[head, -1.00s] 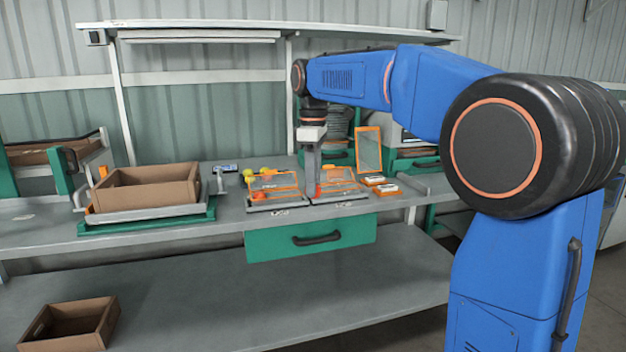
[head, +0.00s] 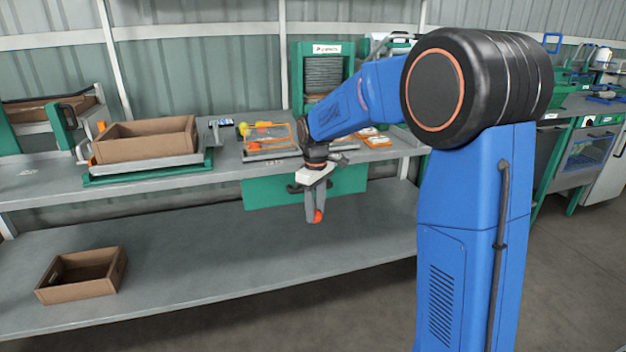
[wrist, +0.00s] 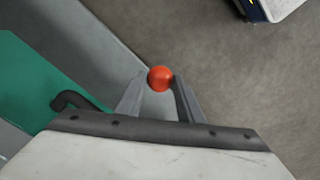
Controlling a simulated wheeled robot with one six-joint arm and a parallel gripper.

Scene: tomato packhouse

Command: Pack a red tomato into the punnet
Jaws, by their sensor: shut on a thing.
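My gripper (head: 313,212) points down in front of the green drawer, out past the bench edge. It is shut on a red tomato (head: 317,216), which shows between the fingertips. The tomato also shows in the wrist view (wrist: 159,78), pinched between the two grey fingers, with grey floor beyond it. I cannot pick out the punnet for certain in either view. An orange-edged frame (head: 268,137) stands on the bench behind my arm, with small yellow and orange round things (head: 243,129) beside it. My arm hides part of the bench there.
A brown cardboard box (head: 150,148) stands on a green-based stand at the bench's left. Another brown box (head: 88,288) sits on the lower shelf (head: 220,270), which is otherwise clear. The green drawer (head: 265,195) with a black handle is behind my gripper.

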